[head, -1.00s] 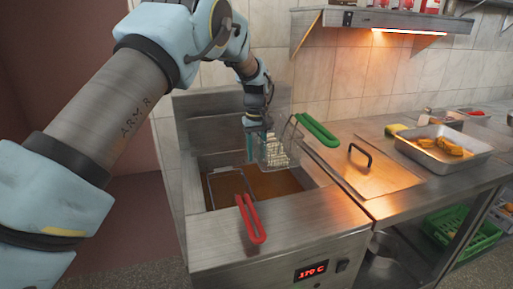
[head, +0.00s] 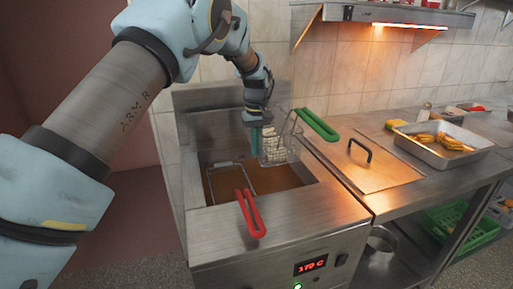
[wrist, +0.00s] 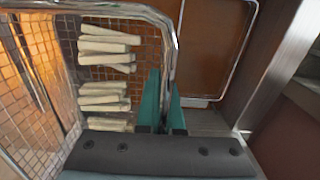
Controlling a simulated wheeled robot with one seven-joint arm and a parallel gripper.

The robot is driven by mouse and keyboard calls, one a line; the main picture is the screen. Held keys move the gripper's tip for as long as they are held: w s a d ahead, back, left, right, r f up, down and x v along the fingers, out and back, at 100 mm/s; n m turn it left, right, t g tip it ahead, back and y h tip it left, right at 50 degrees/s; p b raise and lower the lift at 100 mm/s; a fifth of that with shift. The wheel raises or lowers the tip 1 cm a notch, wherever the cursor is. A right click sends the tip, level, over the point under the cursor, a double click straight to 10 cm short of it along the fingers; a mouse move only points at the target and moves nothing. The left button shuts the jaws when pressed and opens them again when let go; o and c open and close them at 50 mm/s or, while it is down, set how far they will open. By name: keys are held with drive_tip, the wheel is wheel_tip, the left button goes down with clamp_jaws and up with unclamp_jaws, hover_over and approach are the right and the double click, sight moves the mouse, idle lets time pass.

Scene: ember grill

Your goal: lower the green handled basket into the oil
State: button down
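The green handled basket (head: 276,148) is a wire mesh basket with its green handle (head: 318,125) pointing up and to the right. It hangs tilted above the right part of the fryer's oil (head: 272,179). Pale fries (wrist: 104,98) lie in it in the wrist view. My gripper (wrist: 164,95) has its two teal fingers on either side of the basket's thick wire rim (wrist: 168,40), shut on it. It also shows at the basket's left side in the head view (head: 257,138). The fingers hide part of the basket.
A red handled basket (head: 228,180) sits in the left of the fryer, its handle (head: 249,213) over the front edge. A lid with a black handle (head: 361,150) and a metal tray (head: 414,150) of golden food are to the right. A lit shelf (head: 398,14) hangs above.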

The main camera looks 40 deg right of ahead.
idle(0.7)
drive_tip(key=c, duration=1)
unclamp_jaws()
drive_tip(key=shift+r, duration=0.1)
wheel_tip(320, 180, up, 11)
drive_tip(key=b, duration=0.3)
drive_tip(key=shift+f, duration=0.2)
